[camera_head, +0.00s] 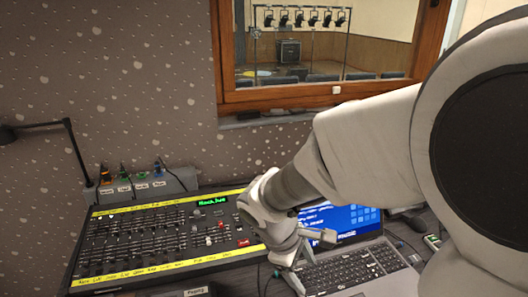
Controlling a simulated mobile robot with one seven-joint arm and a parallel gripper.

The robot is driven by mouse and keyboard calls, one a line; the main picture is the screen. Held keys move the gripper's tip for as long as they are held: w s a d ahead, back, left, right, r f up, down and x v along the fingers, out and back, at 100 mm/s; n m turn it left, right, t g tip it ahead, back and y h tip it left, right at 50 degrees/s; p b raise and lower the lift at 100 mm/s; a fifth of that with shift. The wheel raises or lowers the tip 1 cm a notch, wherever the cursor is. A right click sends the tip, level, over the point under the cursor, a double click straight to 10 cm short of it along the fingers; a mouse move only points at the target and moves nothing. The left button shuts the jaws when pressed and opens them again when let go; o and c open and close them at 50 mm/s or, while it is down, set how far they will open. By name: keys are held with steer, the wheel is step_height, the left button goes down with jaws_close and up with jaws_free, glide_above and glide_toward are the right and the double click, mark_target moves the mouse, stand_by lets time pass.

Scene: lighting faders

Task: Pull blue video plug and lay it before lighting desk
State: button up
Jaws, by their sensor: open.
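A grey socket box (178,184) stands against the wall behind the lighting desk (150,270), with several coloured plugs and small white labels on it. The rightmost plug (160,166) looks blue, with a cable rising from it; its label is too small to read. The desk is a black fader panel with yellow strips and a green display. My gripper (309,259) is open and empty over the left side of the laptop, right of the desk and well away from the blue plug.
The laptop (365,267), with a lit blue screen, is partly hidden by my arm. A black lamp (72,140) reaches in from the left. A wood-framed window (335,95) is above. A labelled item (197,291) lies before the desk at the bottom edge.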

steer(key=w+a+f+n+h+b, duration=0.1)
steer(key=a+f+n, duration=0.3)
steer(key=f, duration=0.3)
steer(key=w+a+f+n+h, duration=0.1)
steer(key=a+f+n, duration=0.2)
steer(key=f+n, duration=0.35)
steer(key=shift+m, duration=0.95)
steer(key=b+x, duration=0.2)
steer(key=x, duration=0.1)
steer(key=b+x, duration=0.2)
steer(key=x, duration=0.1)
steer(key=b+x, duration=0.2)
steer(key=shift+s+a+f, duration=0.1)
steer(key=shift+f, duration=0.5)
steer(key=shift+d+f+b, duration=0.3)
steer(key=shift+d+f, duration=0.05)
steer(key=shift+f, duration=0.05)
jaws_close()
steer(key=shift+a, duration=0.3)
